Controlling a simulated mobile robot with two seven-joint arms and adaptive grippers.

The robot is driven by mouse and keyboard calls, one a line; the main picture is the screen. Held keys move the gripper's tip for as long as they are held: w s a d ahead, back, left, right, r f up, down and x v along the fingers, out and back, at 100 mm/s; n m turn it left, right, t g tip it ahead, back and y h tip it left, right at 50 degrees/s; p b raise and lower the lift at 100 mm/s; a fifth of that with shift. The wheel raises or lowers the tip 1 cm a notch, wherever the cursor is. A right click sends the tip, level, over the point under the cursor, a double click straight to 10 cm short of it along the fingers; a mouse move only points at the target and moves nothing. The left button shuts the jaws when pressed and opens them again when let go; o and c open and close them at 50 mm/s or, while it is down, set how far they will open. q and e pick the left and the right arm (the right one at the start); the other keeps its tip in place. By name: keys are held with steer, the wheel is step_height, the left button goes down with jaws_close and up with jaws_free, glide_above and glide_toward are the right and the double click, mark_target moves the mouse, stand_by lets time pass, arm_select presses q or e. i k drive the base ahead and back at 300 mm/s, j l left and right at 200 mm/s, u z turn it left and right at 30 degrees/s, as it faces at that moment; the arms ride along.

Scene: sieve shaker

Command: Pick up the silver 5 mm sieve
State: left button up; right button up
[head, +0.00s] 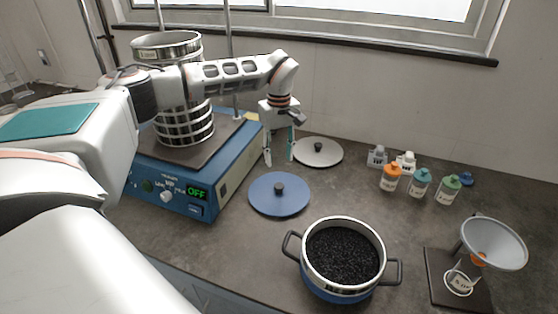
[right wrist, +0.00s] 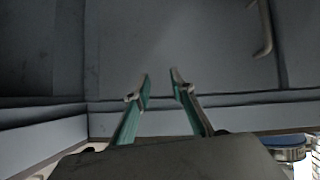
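A stack of silver sieves (head: 185,128) stands upright on the blue shaker (head: 152,187), whose display reads OFF. A silver sieve (head: 168,48) with a pale label tops the stack; I cannot read the label, so I cannot tell which sieve is the 5 mm one. My left arm crosses in front of the stack and hides its middle. My left gripper (head: 279,160) is to the right of the shaker, fingers down, open and empty, above the counter and apart from the sieves. My right gripper (right wrist: 160,76) is open and empty in the right wrist view, before dark grey cabinet fronts.
A blue lid (head: 279,195) and a grey lid (head: 318,152) lie near my left gripper. A pot (head: 343,284) of black grains stands in front. Several small bottles (head: 420,182) stand at the right, with a funnel on a stand (head: 494,243) nearer. Shaker rods rise beside the stack.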

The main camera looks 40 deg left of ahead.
mark_target(343, 256)
steer(key=k, duration=1)
